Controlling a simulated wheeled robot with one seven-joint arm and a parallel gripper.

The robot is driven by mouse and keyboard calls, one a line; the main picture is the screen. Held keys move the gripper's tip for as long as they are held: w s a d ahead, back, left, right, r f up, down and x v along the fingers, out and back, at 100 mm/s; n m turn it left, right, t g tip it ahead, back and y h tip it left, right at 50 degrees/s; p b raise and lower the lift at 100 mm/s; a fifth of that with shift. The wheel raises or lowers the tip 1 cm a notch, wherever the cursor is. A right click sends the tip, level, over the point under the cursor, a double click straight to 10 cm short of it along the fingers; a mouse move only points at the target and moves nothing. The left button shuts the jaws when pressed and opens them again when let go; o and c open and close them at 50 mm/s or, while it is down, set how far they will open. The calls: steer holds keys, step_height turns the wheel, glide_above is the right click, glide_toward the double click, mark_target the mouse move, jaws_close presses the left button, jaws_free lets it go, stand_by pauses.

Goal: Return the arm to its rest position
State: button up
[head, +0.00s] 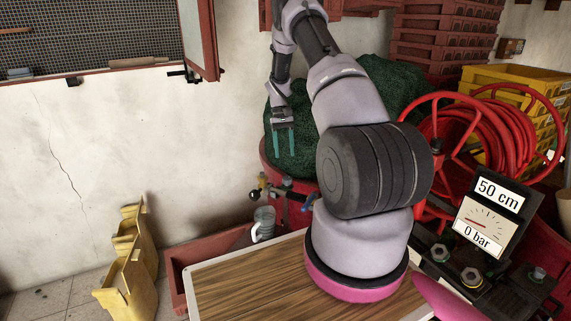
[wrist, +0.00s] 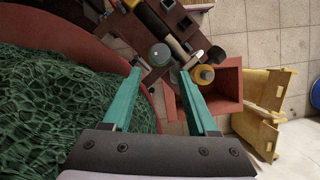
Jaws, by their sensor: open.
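My gripper (head: 284,143) hangs with its two teal fingers pointing down in the head view, in front of a pile of dark green netting. The fingers are apart with nothing between them. In the wrist view my gripper (wrist: 155,88) shows both teal fingers spread, with valve fittings (wrist: 175,50) below and beyond the tips. The green netting (wrist: 50,110) fills the left of the wrist view, inside a red round container (wrist: 105,55). My arm is raised and bent over the wooden top.
A grey mug (head: 264,224) stands near the wooden top (head: 250,285). Yellow crates (head: 130,265) stand on the floor at left. A red hose reel (head: 490,130), stacked red crates (head: 440,40) and a gauge panel (head: 487,220) are at right.

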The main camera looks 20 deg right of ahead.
steer(key=s+a+r+t, duration=0.2)
steer(key=s+a+r, duration=0.1)
steer(key=r, duration=0.7)
steer(key=s+a+r+m+t, duration=0.1)
steer(key=s+a+r+t, duration=0.15)
steer(key=r, duration=0.65)
steer(key=s+a+r+t, duration=0.1)
steer(key=s+a+r, duration=0.25)
steer(key=r, duration=0.65)
steer(key=s+a+r+t, duration=0.2)
steer(key=s+r, duration=0.1)
steer(key=s, duration=0.4)
steer(key=s+a+r+t, duration=0.2)
steer(key=s+a+r, duration=0.1)
steer(key=s, duration=0.5)
steer(key=s+a+r+m+t+y, duration=0.1)
steer(key=s+a+r+t, duration=0.1)
steer(key=s, duration=0.5)
steer(key=shift+s+a+r, duration=0.2)
steer(key=shift+r, duration=0.5)
